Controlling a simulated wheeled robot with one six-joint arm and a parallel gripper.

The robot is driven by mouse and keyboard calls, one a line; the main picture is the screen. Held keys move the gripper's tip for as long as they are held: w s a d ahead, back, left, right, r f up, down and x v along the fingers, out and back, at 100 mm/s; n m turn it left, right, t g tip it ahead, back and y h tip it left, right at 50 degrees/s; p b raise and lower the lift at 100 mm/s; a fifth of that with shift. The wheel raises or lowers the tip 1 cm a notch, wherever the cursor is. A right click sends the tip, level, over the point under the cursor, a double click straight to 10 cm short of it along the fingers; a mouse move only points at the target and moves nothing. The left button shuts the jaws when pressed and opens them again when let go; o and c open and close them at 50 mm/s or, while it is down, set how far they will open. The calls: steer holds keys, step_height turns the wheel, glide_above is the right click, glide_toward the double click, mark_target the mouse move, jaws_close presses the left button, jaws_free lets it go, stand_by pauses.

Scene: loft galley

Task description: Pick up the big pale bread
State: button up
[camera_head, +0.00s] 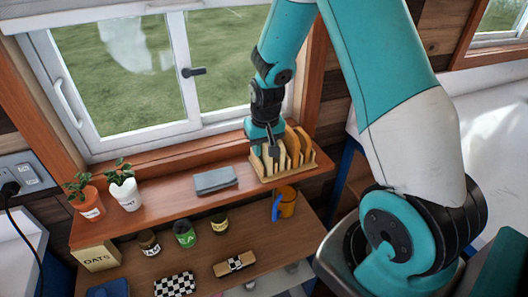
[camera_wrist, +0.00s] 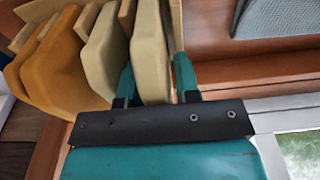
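A wooden rack (camera_head: 286,173) on the upper shelf holds upright bread slices. In the wrist view a pale slice (camera_wrist: 150,58) stands between the two fingers of my gripper (camera_wrist: 156,82). Another pale slice (camera_wrist: 100,60) stands just left of it, outside the fingers. I cannot tell for sure which pale slice is the bigger one. My gripper points down over the rack in the head view (camera_head: 268,148). A narrow gap seems to show between the slice and the right finger, so the gripper looks open around it. The slice is still in the rack.
Darker golden slices (camera_wrist: 52,62) stand further left in the wrist view. A folded grey cloth (camera_head: 215,180) and potted plants (camera_head: 123,190) share the upper shelf (camera_head: 160,208). An orange mug (camera_head: 286,203), jars (camera_head: 184,234) and an oats box (camera_head: 96,257) are below. The window is close behind.

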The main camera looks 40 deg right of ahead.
steer(key=shift+f, duration=0.25)
stand_by(0.3)
jaws_close()
steer(key=shift+r, duration=0.15)
